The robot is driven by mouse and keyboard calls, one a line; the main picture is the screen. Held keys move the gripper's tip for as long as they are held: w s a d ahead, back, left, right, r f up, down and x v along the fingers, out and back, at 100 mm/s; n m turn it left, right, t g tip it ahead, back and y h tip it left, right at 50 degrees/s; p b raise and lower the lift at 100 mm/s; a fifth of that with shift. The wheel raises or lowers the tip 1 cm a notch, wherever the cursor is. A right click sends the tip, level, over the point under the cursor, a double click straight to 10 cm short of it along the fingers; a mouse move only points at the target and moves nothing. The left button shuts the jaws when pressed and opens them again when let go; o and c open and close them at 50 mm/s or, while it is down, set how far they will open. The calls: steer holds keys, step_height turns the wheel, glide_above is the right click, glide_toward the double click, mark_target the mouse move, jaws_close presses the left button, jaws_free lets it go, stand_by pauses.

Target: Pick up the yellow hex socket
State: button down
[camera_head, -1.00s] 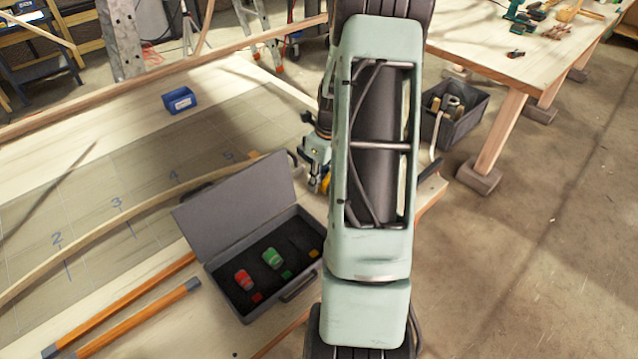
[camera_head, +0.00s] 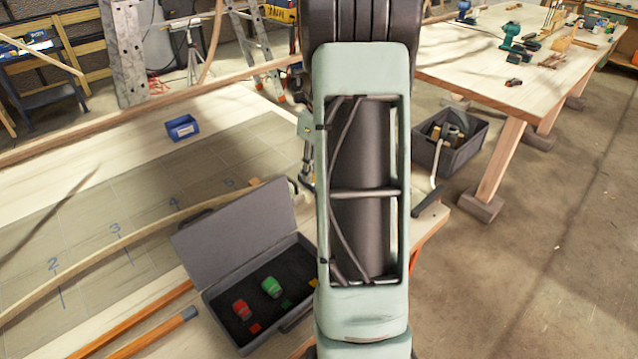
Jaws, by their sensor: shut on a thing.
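My gripper (camera_head: 308,168) shows only in part, at the left edge of my arm, above the back right of the open grey case (camera_head: 222,217). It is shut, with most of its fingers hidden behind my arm. The yellow hex socket does not show now; a second ago yellow was visible at the fingertips. In the case, a red socket (camera_head: 241,309) and a green socket (camera_head: 271,287) sit in the dark foam. A yellow patch (camera_head: 313,283) shows at the case's right end, partly cut off by my arm.
The case's lid stands open at its back. A bent lath (camera_head: 120,232) and orange-brown bars (camera_head: 150,335) lie on the workbench. A small blue bin (camera_head: 182,128) stands farther back. A dark crate (camera_head: 450,140) and another table (camera_head: 520,75) are at the right.

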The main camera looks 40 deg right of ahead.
steer(key=w+a, duration=0.1)
steer(key=w, duration=1.6)
steer(key=shift+w+a+f, duration=0.15)
steer(key=shift+w, duration=0.2)
steer(key=shift+s, duration=0.15)
